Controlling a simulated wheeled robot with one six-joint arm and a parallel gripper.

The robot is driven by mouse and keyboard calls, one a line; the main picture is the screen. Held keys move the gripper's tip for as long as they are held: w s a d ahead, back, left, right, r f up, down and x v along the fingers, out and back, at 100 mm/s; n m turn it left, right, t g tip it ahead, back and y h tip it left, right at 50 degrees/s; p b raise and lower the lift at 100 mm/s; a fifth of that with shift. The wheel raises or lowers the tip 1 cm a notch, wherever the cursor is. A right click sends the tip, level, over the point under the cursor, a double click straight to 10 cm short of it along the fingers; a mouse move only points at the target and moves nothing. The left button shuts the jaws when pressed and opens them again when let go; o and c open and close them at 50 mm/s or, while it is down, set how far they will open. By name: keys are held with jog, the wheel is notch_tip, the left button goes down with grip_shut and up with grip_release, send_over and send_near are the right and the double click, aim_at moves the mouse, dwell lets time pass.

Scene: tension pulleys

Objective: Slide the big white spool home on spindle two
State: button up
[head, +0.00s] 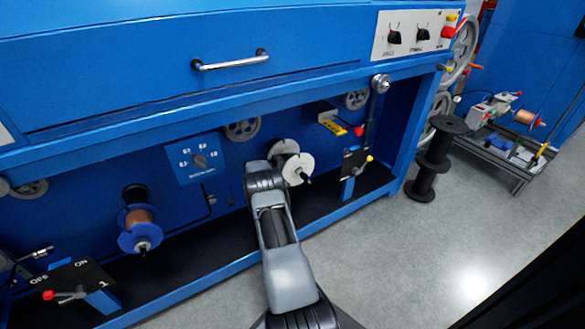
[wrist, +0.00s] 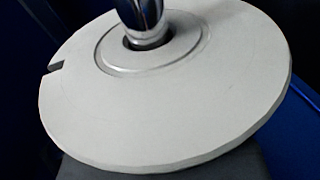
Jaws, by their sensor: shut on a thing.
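The big white spool (head: 299,170) is at the blue machine's front, its pale round flanges facing out. In the wrist view its near flange (wrist: 170,105) fills most of the picture, tilted, with a notch at its left rim. A shiny metal spindle (wrist: 140,14) shows in the spool's central hole, so the spool is around it; its dark end (head: 307,181) pokes out in the head view. My gripper (head: 272,172) is shut on the spool from the left and below, its fingers mostly hidden. How deep the spool sits is hidden.
A copper-wound blue spool (head: 140,232) sits on another spindle to the left.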

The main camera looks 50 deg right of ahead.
jog(key=shift+r, duration=0.15)
jog(key=o, duration=0.9)
jog(key=shift+c, duration=0.2)
jog(key=shift+o, duration=0.7)
